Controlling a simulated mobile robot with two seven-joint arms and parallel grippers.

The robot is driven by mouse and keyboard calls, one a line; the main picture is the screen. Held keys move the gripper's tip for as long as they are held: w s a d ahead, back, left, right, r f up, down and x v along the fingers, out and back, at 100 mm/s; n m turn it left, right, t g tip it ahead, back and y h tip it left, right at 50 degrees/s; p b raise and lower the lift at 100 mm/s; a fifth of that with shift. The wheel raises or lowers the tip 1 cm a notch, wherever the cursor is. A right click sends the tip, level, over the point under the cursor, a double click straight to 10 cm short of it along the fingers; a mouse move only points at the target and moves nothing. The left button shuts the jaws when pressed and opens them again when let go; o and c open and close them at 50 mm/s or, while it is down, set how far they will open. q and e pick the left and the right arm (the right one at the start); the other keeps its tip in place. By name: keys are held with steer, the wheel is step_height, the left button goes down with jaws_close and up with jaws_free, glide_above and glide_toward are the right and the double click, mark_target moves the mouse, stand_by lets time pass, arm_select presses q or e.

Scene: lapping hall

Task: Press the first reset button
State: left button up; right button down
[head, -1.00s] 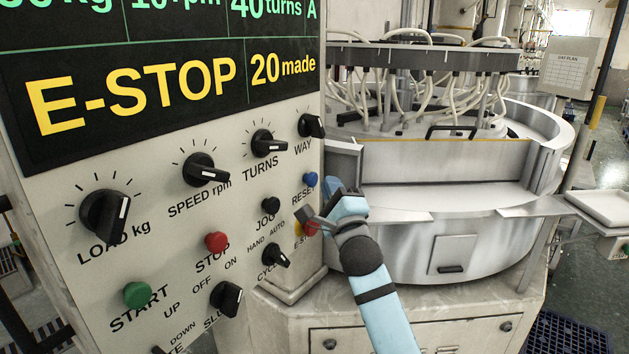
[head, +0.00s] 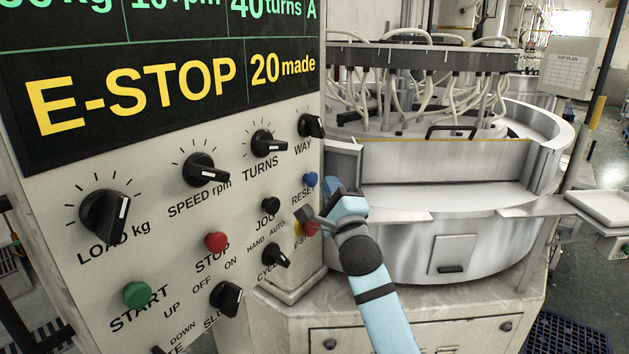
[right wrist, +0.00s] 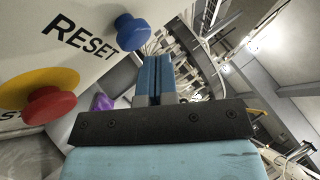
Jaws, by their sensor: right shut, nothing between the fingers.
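The blue reset button (head: 311,179) is on the right edge of the pale control panel (head: 60,200), above the word RESET. It also shows in the right wrist view (right wrist: 129,32), left of and beyond the fingertips. My right gripper (head: 329,185) is shut and empty, just right of and slightly below the button in the head view. In the right wrist view its blue fingers (right wrist: 153,62) lie side by side and a gap shows between them and the button. The button is not covered. My left gripper is not in view.
A black JOG button (head: 270,205), red STOP (head: 216,242) and green START (head: 137,294) are nearby. The display reads E-STOP. A round steel lapping machine (head: 440,240) stands right.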

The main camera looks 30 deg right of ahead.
steer(key=shift+w, duration=0.1)
steer(key=shift+w+a, duration=0.2)
steer(key=shift+w, duration=0.05)
steer(key=shift+w+a, duration=0.2)
steer(key=shift+w, duration=0.2)
stand_by(0.7)
steer(key=shift+s+d, duration=0.1)
steer(key=shift+s, duration=0.05)
steer(key=shift+s+d, duration=0.3)
steer(key=shift+s, duration=0.35)
steer(key=s+d+p, duration=0.1)
steer(key=s, duration=0.1)
steer(key=s+d, duration=0.1)
steer(key=s, duration=0.1)
steer(key=shift+s+d+p, duration=0.2)
steer(key=shift+p, duration=0.2)
